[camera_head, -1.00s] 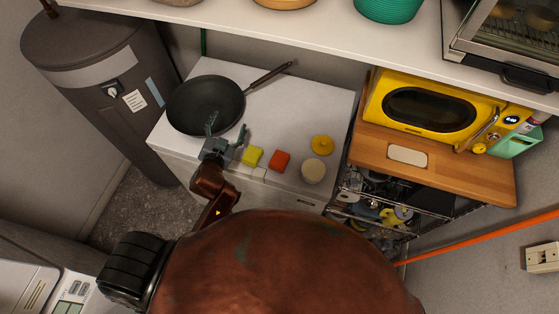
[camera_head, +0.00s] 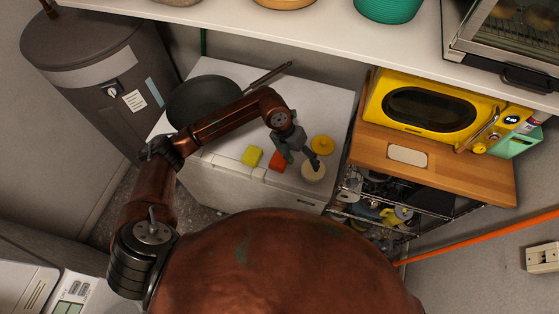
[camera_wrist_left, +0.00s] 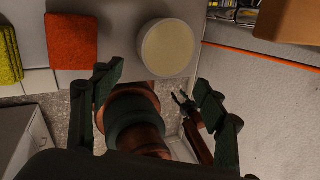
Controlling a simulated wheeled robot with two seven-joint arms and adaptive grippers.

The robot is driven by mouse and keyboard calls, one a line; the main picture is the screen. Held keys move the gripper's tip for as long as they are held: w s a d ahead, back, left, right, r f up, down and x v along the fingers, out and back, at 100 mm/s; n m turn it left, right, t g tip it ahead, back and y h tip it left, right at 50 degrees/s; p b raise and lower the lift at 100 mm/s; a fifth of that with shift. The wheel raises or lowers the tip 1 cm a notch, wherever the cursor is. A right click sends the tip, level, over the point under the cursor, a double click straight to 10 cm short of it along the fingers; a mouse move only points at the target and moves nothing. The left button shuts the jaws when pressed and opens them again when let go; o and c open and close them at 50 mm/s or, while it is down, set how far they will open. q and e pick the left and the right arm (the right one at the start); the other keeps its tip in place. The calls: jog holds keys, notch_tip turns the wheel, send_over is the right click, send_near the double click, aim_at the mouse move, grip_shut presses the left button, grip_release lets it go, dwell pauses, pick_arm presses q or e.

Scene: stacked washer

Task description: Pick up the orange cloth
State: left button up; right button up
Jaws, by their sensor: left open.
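The orange cloth (camera_head: 276,161) lies folded on the white washer top near its front edge. It also shows at the upper left of the left wrist view (camera_wrist_left: 71,41). My left gripper (camera_head: 302,158) is open and empty, to the right of the orange cloth and over the cream round item (camera_head: 312,174). In the left wrist view the open fingers (camera_wrist_left: 158,82) point at the front edge, with the cloth beyond the left finger. A small dark claw on a reddish arm, likely my right gripper (camera_wrist_left: 185,104), shows far below; its jaws are unclear.
A yellow-green cloth (camera_head: 253,156) lies left of the orange one. A yellow round item (camera_head: 322,144) stands behind the cream one. A dark pan (camera_head: 196,102) is partly hidden by my left arm. A wooden board with a yellow microwave (camera_head: 430,108) bounds the right; a shelf (camera_head: 330,38) overhangs the back.

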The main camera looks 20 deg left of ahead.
aim_at(279, 159)
pick_arm(q)
jog(key=w+a+y, duration=0.1)
jog(key=a, duration=0.2)
jog(key=w+a+y, duration=0.1)
jog(key=a, duration=0.2)
jog(key=w+a+y, duration=0.1)
jog(key=a+y, duration=0.1)
jog(key=a, duration=0.1)
jog(key=shift+a+f+n, duration=0.2)
jog(key=shift+f+n, duration=0.1)
jog(key=shift+n, duration=0.1)
jog(key=shift+a+f, duration=0.25)
jog(key=shift+f, duration=0.05)
jog(key=f, duration=0.2)
jog(key=f+p, duration=0.1)
jog(key=f, duration=0.1)
jog(key=d+f, duration=0.1)
jog(key=f, duration=0.1)
jog(key=shift+a+f, duration=0.1)
jog(key=shift+f, duration=0.45)
jog(key=shift+c, duration=0.5)
jog(key=c, duration=1.1)
jog(key=shift+o, duration=0.2)
jog(key=shift+r, duration=0.15)
